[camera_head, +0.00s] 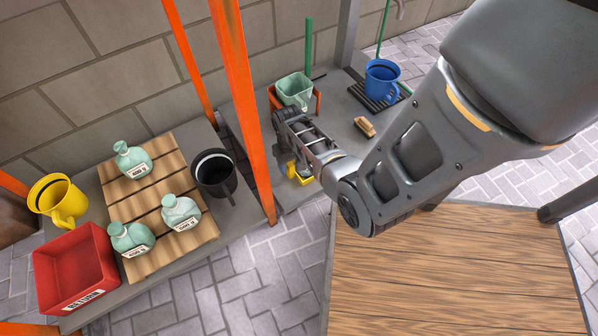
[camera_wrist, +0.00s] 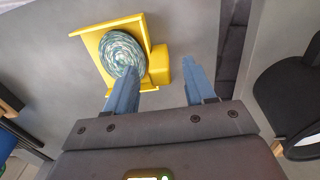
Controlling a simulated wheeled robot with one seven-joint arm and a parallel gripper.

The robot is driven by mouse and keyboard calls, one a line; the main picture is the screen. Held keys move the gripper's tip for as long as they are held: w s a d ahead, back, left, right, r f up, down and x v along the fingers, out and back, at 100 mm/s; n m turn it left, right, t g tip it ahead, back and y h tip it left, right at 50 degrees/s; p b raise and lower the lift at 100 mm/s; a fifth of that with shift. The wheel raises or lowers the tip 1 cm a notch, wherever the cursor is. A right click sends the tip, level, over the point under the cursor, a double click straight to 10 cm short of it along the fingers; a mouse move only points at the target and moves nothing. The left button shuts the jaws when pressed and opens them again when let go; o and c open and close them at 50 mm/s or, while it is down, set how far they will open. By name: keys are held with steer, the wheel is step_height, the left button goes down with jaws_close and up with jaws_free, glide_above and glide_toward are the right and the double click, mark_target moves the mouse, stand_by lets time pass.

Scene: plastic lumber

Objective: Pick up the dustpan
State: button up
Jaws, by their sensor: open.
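A yellow pan-like piece, which looks like the dustpan (camera_wrist: 107,44), lies on the grey surface in the upper middle of the wrist view. A round, speckled green-and-white thing (camera_wrist: 122,54) sits in it. A short yellow block, apparently its handle, sticks out on the right, between the lines of my fingers. My gripper (camera_wrist: 161,72) is open and empty, its blue fingers pointing at the yellow piece; the left finger overlaps its lower edge in view. In the head view the yellow piece (camera_head: 300,177) is mostly hidden behind my gripper and wrist. I cannot tell whether they touch.
An orange post (camera_head: 238,90) stands just left of my gripper. A black mug (camera_head: 215,178) and several bottles on a wooden board are left of it. A green container (camera_head: 295,89), a brush (camera_head: 365,127) and a blue mug (camera_head: 382,82) stand behind. A wooden table (camera_head: 450,275) is in front.

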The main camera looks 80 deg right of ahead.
steer(key=shift+f, duration=0.6)
steer(key=shift+c, duration=0.2)
jaws_close()
